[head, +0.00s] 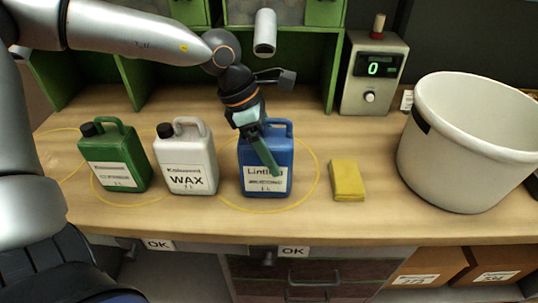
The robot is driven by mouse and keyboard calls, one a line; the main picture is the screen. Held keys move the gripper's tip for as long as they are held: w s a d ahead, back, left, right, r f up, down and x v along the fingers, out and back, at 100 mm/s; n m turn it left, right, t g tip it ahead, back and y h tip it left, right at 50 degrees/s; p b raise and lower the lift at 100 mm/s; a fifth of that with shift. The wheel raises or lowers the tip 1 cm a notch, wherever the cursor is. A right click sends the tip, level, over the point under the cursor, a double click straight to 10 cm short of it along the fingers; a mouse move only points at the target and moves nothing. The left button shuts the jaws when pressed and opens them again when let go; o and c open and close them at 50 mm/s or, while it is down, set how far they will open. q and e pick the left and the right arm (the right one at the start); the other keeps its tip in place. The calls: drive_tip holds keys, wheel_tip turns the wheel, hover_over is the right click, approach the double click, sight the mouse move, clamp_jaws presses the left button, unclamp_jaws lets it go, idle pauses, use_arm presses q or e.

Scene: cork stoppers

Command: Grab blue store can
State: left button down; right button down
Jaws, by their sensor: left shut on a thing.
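The blue can (281,187) stands upright on the wooden bench, with a white label that is partly hidden. My left gripper (264,150) comes down over it from above. The gripper is shut on the can, with one green finger lying across the label in front. The can's cap is hidden behind the gripper. My right gripper is not in view.
A white WAX can (184,160) and a green can (117,160) stand to the left. A yellow block (347,180) lies to the right. A large white bucket (460,140) and a grey box with a display (373,75) stand further right. Green shelving (175,95) is behind.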

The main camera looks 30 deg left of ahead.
use_arm(q)
drive_tip(key=shift+w+r, duration=0.1)
drive_tip(key=shift+r, duration=0.2)
